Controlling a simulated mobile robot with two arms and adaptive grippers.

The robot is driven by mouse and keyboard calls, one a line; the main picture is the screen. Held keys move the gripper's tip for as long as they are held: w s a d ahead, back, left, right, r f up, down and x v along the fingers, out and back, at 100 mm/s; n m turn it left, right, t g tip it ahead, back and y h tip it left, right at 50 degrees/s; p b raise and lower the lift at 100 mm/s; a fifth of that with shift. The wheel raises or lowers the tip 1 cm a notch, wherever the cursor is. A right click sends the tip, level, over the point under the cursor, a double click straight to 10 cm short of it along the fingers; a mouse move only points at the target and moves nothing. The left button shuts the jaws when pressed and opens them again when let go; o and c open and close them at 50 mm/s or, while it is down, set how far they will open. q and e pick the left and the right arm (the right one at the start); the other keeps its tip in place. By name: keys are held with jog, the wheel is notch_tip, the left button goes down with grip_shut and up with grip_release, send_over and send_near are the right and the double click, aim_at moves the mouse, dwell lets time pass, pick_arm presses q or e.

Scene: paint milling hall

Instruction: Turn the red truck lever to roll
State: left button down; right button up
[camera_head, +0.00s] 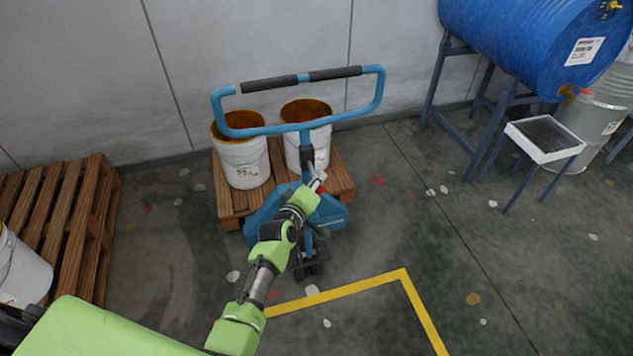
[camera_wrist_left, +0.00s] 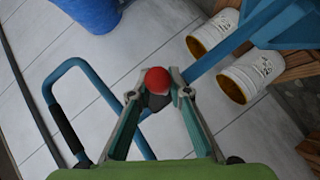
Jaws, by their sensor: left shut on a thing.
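The blue pallet truck (camera_head: 307,138) stands in the middle of the head view, its loop handle upright with black grips. The red truck lever (camera_wrist_left: 157,79) shows its round red knob in the left wrist view, with a dark part below it. My left gripper (camera_head: 318,182) reaches the truck's column from the front. In the left wrist view, my left gripper (camera_wrist_left: 163,97) is shut on the lever, a fingertip on either side just below the knob. In the head view the lever is mostly hidden behind the gripper. My right gripper is not in view.
Two white buckets (camera_head: 244,163) with orange-brown insides stand on a wooden pallet (camera_head: 340,180) behind the truck. Another pallet (camera_head: 62,205) and a bucket (camera_head: 20,270) are at left. A blue drum (camera_head: 535,40) on a stand is at right.

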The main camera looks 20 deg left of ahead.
pick_arm(q)
jog(key=c, duration=1.8)
grip_release()
jog(key=shift+w+a+r, duration=0.1)
jog(key=shift+w+r, duration=0.05)
jog(key=shift+r, duration=0.25)
jog(key=shift+c, duration=0.2)
jog(key=shift+f, duration=0.2)
jog(key=shift+s, duration=0.5)
jog(key=v, duration=1.1)
jog(key=shift+r, duration=0.2)
jog(key=shift+s, duration=0.1)
